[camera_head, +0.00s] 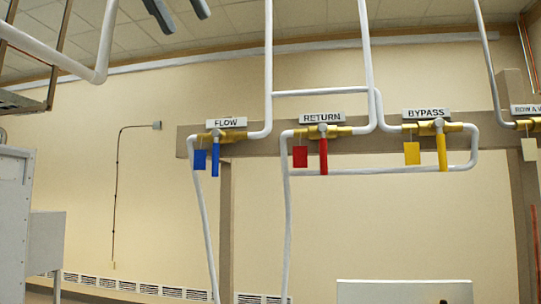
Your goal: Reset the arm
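The two dark grey fingers of my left gripper (187,22) reach into the top left of the head view. They are spaced apart with nothing between them, high up near the ceiling and clear of the valves. The rest of that arm is out of frame. My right gripper is not in the picture.
A wall rail (265,146) carries valves labelled FLOW, RETURN and BYPASS. Their blue (215,162), red (323,157) and yellow (442,152) handles hang down beside matching tags. White pipes surround them. Grey cabinets (12,215) stand left; a white panel (404,291) is at bottom right.

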